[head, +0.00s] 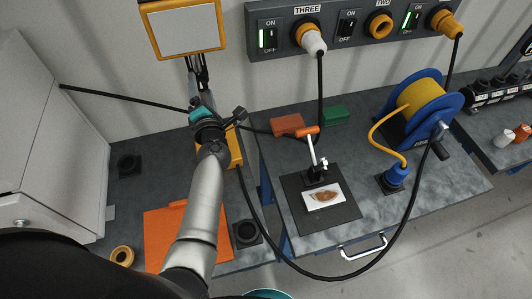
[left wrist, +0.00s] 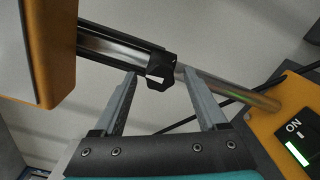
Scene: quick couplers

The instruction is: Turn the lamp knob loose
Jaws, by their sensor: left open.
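The lamp has a white panel in an orange frame (head: 186,30) at the top left of the head view. It stands on a dark post above an orange-yellow base (head: 236,148). In the left wrist view, the black lamp knob (left wrist: 162,73) sits on the metal post, with the lamp's orange frame (left wrist: 62,50) at left. My left gripper (left wrist: 160,74) is open, its fingertips on either side of the knob with gaps showing; depth is hard to judge. In the head view my left gripper (head: 197,103) hides the lower post and the knob. My right gripper is out of view.
The lit ON switch (left wrist: 298,152) is close at right in the left wrist view. A black cable (head: 258,220) loops past the benches. A blue-and-yellow reel (head: 452,103), a dark mat (head: 335,213) and an orange mat (head: 160,228) lie around. A socket panel (head: 278,50) hangs behind.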

